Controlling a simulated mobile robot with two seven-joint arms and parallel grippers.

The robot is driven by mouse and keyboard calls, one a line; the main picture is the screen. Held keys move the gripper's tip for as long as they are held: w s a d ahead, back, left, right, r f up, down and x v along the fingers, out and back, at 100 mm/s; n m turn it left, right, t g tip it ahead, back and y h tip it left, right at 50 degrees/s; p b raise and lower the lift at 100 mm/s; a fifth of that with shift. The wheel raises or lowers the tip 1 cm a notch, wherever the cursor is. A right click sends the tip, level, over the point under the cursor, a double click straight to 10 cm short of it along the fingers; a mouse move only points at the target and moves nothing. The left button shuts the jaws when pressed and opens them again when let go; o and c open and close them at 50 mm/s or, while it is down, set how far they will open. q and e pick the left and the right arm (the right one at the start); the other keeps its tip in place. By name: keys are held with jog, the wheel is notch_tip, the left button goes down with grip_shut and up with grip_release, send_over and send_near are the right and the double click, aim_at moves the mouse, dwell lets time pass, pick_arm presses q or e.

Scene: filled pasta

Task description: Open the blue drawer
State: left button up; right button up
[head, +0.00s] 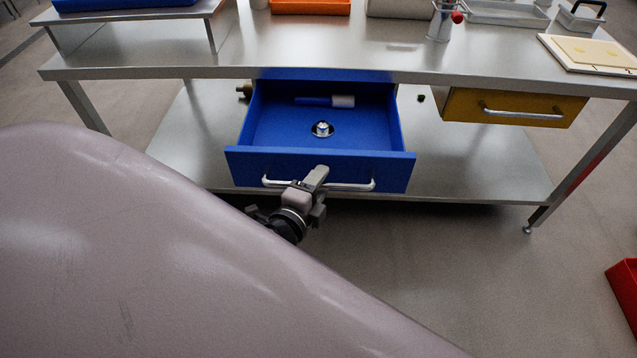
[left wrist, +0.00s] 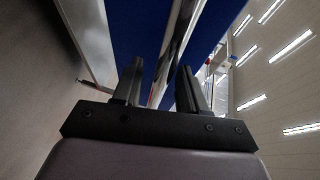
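The blue drawer (head: 320,167) under the worktable is pulled far out, with its inside in view in the head view. Its front carries a pale bar handle (head: 352,186), and the bar also shows in the left wrist view (left wrist: 178,45). My left gripper (head: 315,180) is at the middle of this handle. In the left wrist view my left gripper's fingers (left wrist: 160,75) stand apart, with the bar running between them and some space showing beside it. Contact with the bar cannot be made out. My right gripper is in neither view.
Inside the drawer are a small round metal item (head: 322,129) and a blue-and-white item (head: 325,101). A yellow drawer (head: 512,106) is to the right. Trays and a cutting board (head: 590,52) lie on the worktable (head: 300,50). A red bin (head: 628,285) stands at lower right.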

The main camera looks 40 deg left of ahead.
pick_arm(q)
jog(key=v, duration=0.7)
dwell(0.4)
dwell(0.4)
jog(key=s+d+f+n+g+h, duration=0.55)
jog(key=f+n, duration=0.35)
jog(key=n, duration=0.3)
notch_tip(320, 180, up, 10)
jog(key=s+n+p, duration=0.1)
jog(key=s+p, duration=0.1)
jog(key=p, duration=1)
jog(key=shift+s+y, duration=0.3)
jog(key=shift+y, duration=0.05)
jog(key=shift+d+f, duration=0.1)
